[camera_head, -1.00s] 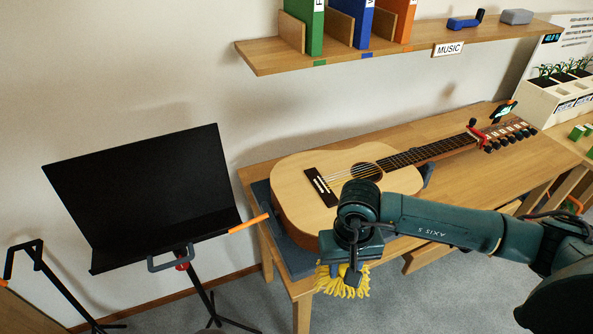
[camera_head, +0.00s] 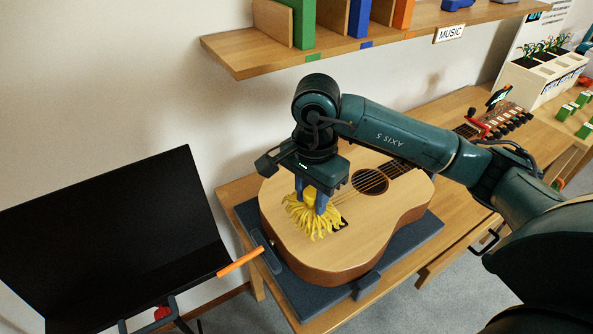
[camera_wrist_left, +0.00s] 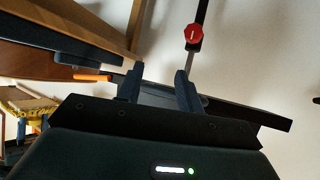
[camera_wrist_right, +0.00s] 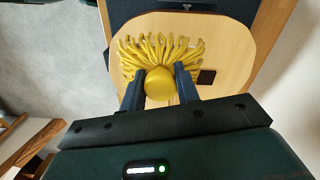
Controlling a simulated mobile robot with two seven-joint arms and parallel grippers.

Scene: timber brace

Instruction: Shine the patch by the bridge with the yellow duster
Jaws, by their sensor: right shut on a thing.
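My right gripper (camera_head: 312,195) is shut on the yellow duster (camera_head: 312,218), strands down. The strands are splayed over the lower body of the guitar (camera_head: 395,225) and appear to touch its top. The duster covers most of the dark bridge (camera_head: 343,224); one end of the bridge (camera_wrist_right: 206,77) shows beside the strands in the right wrist view. I cannot make out a distinct patch; the duster may hide it. My left gripper (camera_wrist_left: 157,88) is open, its fingers apart, near the black music stand (camera_wrist_left: 240,107); it is not in the head view.
The guitar lies on a dark grey mat (camera_head: 402,250) on a wooden table (camera_head: 237,188). An orange stick (camera_head: 240,262) juts from the music stand (camera_head: 110,230) towards the table. A shelf (camera_head: 380,48) with binders hangs above. Planters (camera_head: 545,70) stand at the right.

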